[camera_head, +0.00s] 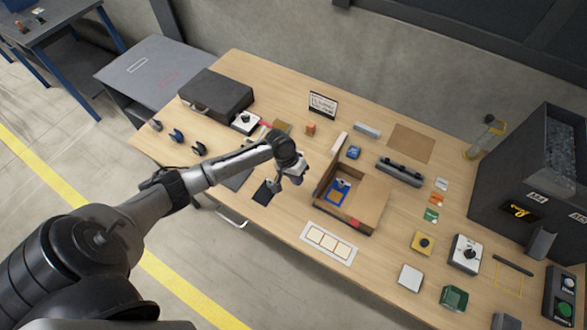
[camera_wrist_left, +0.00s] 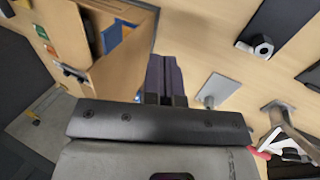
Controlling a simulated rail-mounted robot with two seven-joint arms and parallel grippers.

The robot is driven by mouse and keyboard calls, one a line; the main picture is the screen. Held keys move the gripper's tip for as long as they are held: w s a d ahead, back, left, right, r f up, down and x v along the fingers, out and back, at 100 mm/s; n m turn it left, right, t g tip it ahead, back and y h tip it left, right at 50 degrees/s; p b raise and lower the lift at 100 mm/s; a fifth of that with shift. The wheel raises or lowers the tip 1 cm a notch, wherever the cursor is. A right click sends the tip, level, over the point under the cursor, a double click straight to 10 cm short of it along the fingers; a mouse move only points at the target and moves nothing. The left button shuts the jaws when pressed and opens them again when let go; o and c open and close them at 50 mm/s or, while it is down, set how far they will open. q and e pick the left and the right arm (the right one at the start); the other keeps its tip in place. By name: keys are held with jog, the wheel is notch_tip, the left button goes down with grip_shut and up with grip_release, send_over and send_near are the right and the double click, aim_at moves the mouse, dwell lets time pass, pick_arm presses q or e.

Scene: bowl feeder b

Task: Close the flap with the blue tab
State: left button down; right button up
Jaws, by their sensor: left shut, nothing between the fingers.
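A brown cardboard box (camera_head: 368,222) stands open on the table in the head view, with blue and white items (camera_head: 339,190) inside. A flap (camera_head: 368,187) shows at its right, and a red tab (camera_head: 354,222) shows at its front edge. I cannot tell which blue patch is the tab. My left gripper (camera_head: 299,178) is just left of the box, shut and empty. In the left wrist view its dark purple fingers (camera_wrist_left: 165,72) are together, beside a cardboard panel of the box (camera_wrist_left: 123,67), with blue (camera_wrist_left: 112,37) behind it. My right gripper is out of view.
A black case (camera_head: 216,96) stands at the back left. A dark grey bar (camera_head: 400,172) and a small blue item (camera_head: 354,152) lie behind the box. A card strip (camera_head: 328,243) lies in front. A large dark machine (camera_head: 530,190) stands at the right.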

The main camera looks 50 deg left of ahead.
pick_arm(q)
jog(key=shift+w+d+f+p, duration=0.15)
jog(key=shift+w+d, duration=0.05)
jog(key=shift+d, duration=0.5)
jog(key=shift+w+d+f+p, duration=0.2)
jog(key=shift+w+d, duration=0.05)
jog(key=shift+d, duration=0.45)
jog(key=shift+w+d+f+p, duration=0.15)
jog(key=shift+w+d, duration=0.05)
jog(key=shift+d, duration=0.5)
